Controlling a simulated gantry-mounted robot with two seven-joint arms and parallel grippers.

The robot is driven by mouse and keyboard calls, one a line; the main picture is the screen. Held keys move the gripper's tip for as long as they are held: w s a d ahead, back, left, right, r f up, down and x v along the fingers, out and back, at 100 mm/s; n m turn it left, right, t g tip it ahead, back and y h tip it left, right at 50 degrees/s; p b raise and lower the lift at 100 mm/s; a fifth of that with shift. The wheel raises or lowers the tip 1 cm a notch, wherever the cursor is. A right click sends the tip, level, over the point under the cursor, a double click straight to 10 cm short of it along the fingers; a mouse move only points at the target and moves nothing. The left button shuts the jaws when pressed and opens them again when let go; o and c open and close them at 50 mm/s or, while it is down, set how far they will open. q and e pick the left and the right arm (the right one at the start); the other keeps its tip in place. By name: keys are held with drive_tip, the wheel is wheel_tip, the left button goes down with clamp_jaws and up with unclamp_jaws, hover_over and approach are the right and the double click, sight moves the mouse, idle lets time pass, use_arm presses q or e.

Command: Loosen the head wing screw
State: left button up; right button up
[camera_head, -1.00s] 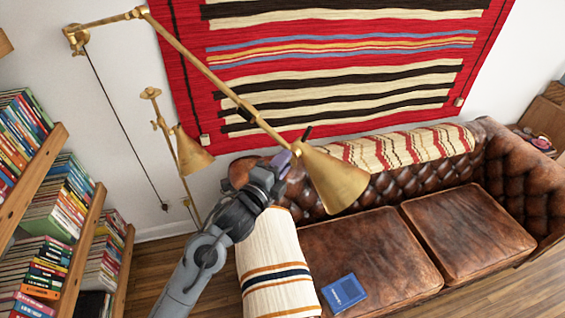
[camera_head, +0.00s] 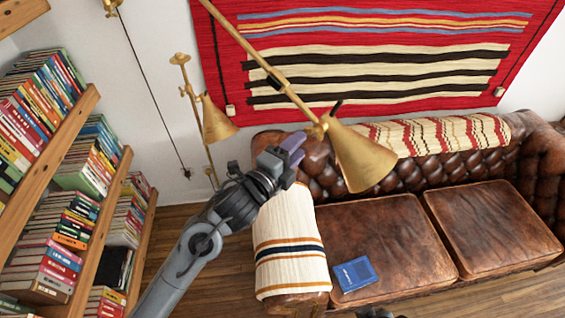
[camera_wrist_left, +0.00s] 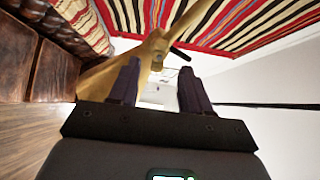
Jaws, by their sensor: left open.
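The brass wall lamp's cone head (camera_head: 362,160) hangs from a long brass arm, right of centre in the head view. It also shows behind my fingers in the wrist view (camera_wrist_left: 112,72). A small dark lever (camera_head: 336,107) sticks out at the head joint, probably the head wing screw. It shows as a dark bar in the wrist view (camera_wrist_left: 180,54). My left gripper (camera_head: 297,146) is open and empty, left of and below the joint in the picture. Its two fingers (camera_wrist_left: 158,80) point toward the joint, which shows beyond their tips, apart from them.
A second brass lamp (camera_head: 215,122) stands behind my left arm. Bookshelves (camera_head: 70,140) fill the left side. A leather sofa (camera_head: 385,235) with a blue book (camera_head: 355,273) lies below. A dark part at the bottom edge (camera_head: 376,313) may be my right gripper.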

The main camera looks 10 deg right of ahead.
use_arm(q)
drive_tip(key=shift+b+v, duration=0.4)
drive_tip(key=shift+v, duration=2.2)
